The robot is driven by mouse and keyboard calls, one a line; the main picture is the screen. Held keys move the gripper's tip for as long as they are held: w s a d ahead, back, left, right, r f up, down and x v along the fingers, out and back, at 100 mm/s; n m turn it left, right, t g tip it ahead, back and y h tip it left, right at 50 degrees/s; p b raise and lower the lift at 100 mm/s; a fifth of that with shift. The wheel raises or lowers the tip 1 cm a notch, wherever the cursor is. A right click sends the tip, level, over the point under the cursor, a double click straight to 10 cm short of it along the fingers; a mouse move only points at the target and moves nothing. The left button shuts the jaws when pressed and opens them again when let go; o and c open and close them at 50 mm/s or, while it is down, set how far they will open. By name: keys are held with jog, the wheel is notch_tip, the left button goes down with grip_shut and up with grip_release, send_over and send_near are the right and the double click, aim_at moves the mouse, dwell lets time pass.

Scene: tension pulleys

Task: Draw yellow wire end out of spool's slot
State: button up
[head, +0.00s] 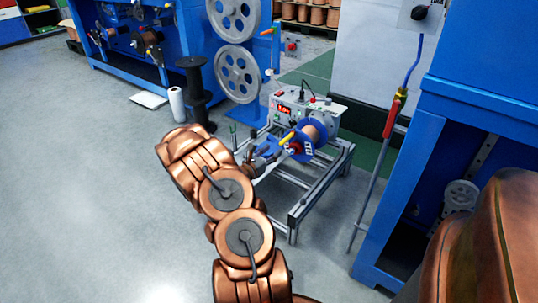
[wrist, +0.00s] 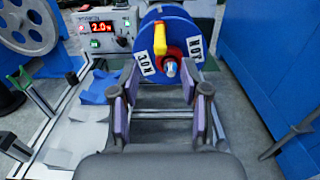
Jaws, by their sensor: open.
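The spool (head: 320,127) has blue flanges and copper-coloured winding, and sits on a metal frame. In the wrist view its blue flange (wrist: 178,25) faces me, with white labels and a red part at the hub. The yellow wire end (head: 287,138) sticks out at the spool's near face; in the wrist view a short yellow piece (wrist: 160,40) stands left of the hub. The slot itself is too small to make out. My gripper (head: 268,158) is close in front of the spool. In the wrist view my gripper (wrist: 158,100) is open, with nothing between its fingers.
A control box (head: 300,105) with a lit red display stands behind the spool. Grey pulleys (head: 237,73) stand at the back left. A blue machine cabinet (head: 400,200) is to the right. The floor at the left is clear.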

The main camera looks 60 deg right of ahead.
aim_at(280, 144)
jog(key=shift+x, duration=3.8)
grip_shut()
